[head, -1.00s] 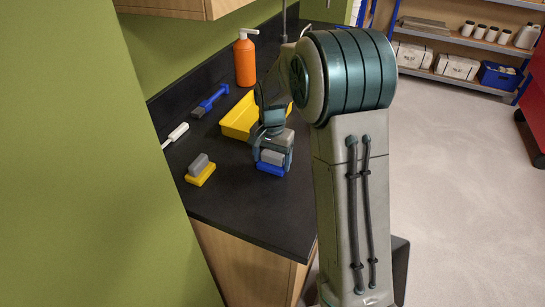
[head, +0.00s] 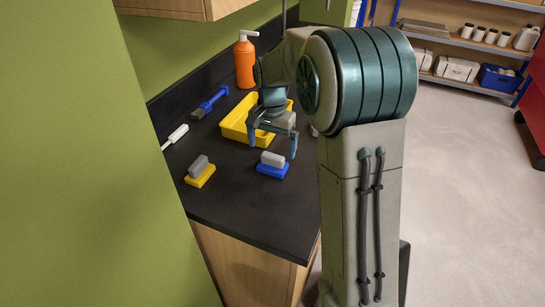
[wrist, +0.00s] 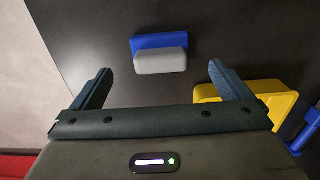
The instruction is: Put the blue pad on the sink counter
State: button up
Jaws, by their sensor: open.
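The blue pad (head: 272,170) has a light grey block-shaped grip on top and lies flat on the dark sink counter (head: 246,209), near its right edge. It also shows in the wrist view (wrist: 158,42), just beyond my fingertips. My gripper (head: 273,153) is open and empty. It hovers above and behind the pad in the head view, with its two fingers spread and apart from the pad.
A yellow pad with a grey grip (head: 200,176) lies to the left. A yellow tray (head: 236,122) sits behind my gripper. A blue-handled brush (head: 209,103), a white-handled tool (head: 176,136) and an orange bottle (head: 245,62) are farther back. The counter's front is clear.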

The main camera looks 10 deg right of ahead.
aim_at(272, 157)
notch_tip(272, 157, up, 6)
jog(key=s+d+r+n+t, duration=0.1)
jog(key=s+r+n+t, duration=0.15)
jog(key=s, duration=1.05)
jog(key=s+f+n, duration=0.4)
jog(key=s, duration=0.8)
jog(key=shift+s+d+n, duration=0.3)
jog(key=shift+d+n, duration=0.05)
jog(key=shift+d, duration=0.1)
